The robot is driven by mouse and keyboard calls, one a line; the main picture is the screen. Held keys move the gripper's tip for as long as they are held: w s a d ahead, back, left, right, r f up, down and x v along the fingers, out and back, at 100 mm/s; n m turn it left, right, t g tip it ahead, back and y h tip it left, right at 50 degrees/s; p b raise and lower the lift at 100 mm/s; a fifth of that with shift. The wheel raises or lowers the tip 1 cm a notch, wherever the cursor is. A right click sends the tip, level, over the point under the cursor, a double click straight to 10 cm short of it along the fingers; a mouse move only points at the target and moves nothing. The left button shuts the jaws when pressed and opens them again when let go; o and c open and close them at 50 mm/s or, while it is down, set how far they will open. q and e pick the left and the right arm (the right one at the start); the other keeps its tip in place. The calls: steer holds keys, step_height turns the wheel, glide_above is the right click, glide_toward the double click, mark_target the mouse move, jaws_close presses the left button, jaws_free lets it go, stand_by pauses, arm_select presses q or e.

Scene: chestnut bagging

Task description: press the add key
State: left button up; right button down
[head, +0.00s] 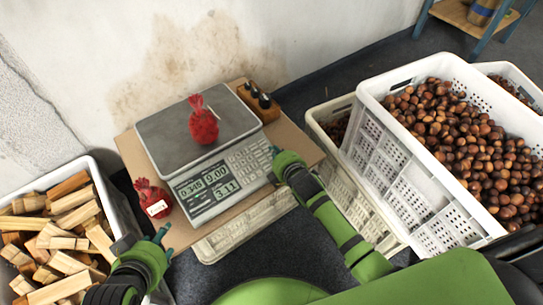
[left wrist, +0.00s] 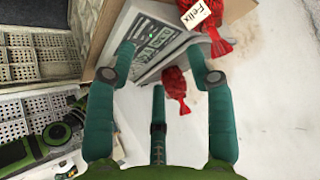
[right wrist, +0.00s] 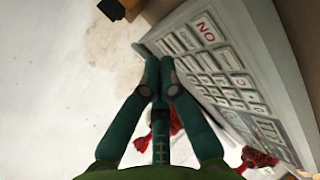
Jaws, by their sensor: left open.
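The grey scale (head: 172,132) has a keypad (head: 247,161) on the right of its front panel and a lit display (head: 205,188). A red net bag (head: 203,125) sits on the pan. My left gripper (head: 163,236) is open and empty, near a labelled red bag (head: 154,203) left of the scale.
The scale stands on a brown board (head: 135,157) over a crate. A dark-knobbed wooden block (head: 260,105) is behind it. A white crate of chestnuts (head: 372,137) stands right, a bin of wood pieces (head: 104,188) left. The stained wall (head: 290,40) is behind.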

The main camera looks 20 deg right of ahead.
steer(key=shift+w+a+f+b, duration=0.1)
steer(key=shift+w+f+b, duration=0.05)
steer(key=shift+f+b, duration=0.3)
arm_select(q)
steer(key=w+d+r+t+h, duration=0.1)
steer(key=w+d+r+t, duration=0.1)
steer(key=w+r+t, duration=0.1)
steer(key=shift+w+d+r+t, duration=0.15)
steer(key=shift+w+r+t, duration=0.15)
steer(key=shift+w+r, duration=0.45)
arm_select(e)
steer(key=shift+f, duration=0.15)
arm_select(q)
steer(key=shift+s, duration=0.1)
arm_select(e)
steer(key=shift+w+f, duration=0.1)
steer(key=shift+f, duration=0.05)
arm_select(q)
steer(key=shift+f, duration=0.15)
arm_select(e)
steer(key=shift+w+f, duration=0.1)
steer(key=shift+f, duration=0.2)
